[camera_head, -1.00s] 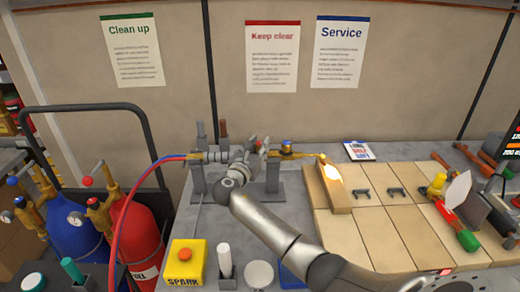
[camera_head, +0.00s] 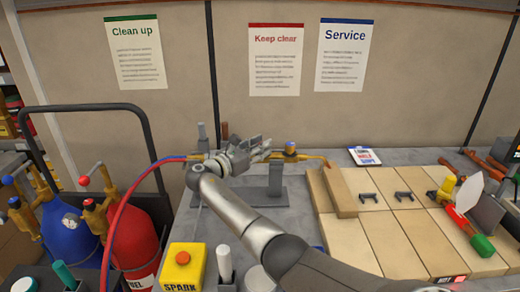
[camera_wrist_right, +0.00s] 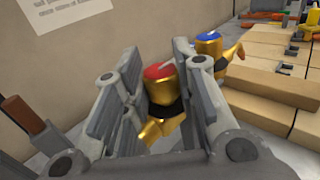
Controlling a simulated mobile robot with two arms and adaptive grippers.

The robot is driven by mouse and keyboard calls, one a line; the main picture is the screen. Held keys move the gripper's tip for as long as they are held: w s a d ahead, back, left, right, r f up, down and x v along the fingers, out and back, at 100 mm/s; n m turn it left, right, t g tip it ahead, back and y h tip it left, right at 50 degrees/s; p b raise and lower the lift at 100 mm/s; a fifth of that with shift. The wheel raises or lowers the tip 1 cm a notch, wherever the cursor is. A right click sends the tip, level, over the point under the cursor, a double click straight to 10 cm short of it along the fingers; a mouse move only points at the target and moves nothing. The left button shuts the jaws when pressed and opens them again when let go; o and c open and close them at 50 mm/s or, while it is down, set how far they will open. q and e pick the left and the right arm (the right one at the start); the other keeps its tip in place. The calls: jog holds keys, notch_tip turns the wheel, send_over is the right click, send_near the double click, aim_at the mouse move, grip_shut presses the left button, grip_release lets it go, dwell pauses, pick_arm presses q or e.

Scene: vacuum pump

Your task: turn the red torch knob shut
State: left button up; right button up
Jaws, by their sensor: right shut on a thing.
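The gold torch rests level on a grey stand (camera_head: 275,180), and its tip (camera_head: 326,163) points right over a tan block, with no flame showing. My right gripper (camera_head: 264,152) reaches across the torch body from the front. In the right wrist view, the red torch knob (camera_wrist_right: 160,70) sits on its gold valve between the two fingers, which are shut on it. A white mark crosses its top. The gripper hides the red knob in the head view. My left gripper is out of view.
Red and blue hoses (camera_head: 118,215) run from the torch to the red cylinder (camera_head: 135,242) and blue cylinder (camera_head: 70,235). A yellow spark box (camera_head: 185,270) stands in front. Tan blocks (camera_head: 340,190) and bricks lie to the right. A brown-handled tool stands behind the torch.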

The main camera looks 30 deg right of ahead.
jog(key=o, duration=0.8)
jog(key=shift+c, duration=0.2)
notch_tip(320, 180, up, 10)
jog(key=shift+f, duration=0.1)
jog(key=shift+w, duration=0.1)
dwell(0.3)
